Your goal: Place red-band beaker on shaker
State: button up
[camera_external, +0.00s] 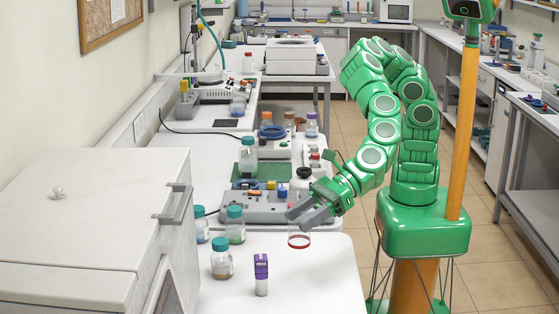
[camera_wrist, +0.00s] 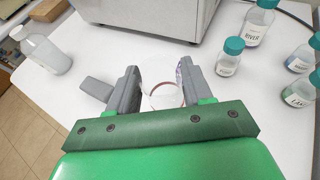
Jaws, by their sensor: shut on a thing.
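The red-band beaker (camera_external: 299,241) is clear glass with a red band low on its wall. It hangs upright below my gripper (camera_external: 312,214), above the front part of the white bench. In the wrist view the beaker (camera_wrist: 160,92) sits between the two grey fingers of my gripper (camera_wrist: 148,88), which are shut on it. A low grey device (camera_external: 260,210) with small items along its top stands just behind the beaker. It may be the shaker, but I cannot tell.
Several teal-capped bottles (camera_external: 222,262) stand left of the beaker. A purple-topped vial (camera_external: 261,274) stands in front of them. A white bottle (camera_external: 303,182) is close to my arm. A large white cabinet (camera_external: 85,215) fills the left. The bench's front right is clear.

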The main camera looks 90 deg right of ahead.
jog(key=shift+w+a+f, duration=1.45)
jog(key=shift+a+f, duration=0.35)
jog(key=shift+f, duration=0.35)
jog(key=shift+w+a+f, duration=1.4)
jog(key=shift+a+f, duration=0.4)
jog(key=shift+f, duration=0.35)
jog(key=shift+w+a+f, duration=1.45)
jog(key=shift+a+f, duration=0.35)
jog(key=shift+f, duration=0.35)
jog(key=o, duration=1)
jog(key=shift+f, duration=0.15)
jog(key=shift+o, duration=0.2)
jog(key=shift+s+r, duration=0.15)
jog(key=shift+r, duration=0.05)
jog(key=v, duration=1.1)
jog(key=shift+s+d, duration=0.25)
jog(key=shift+s, duration=0.05)
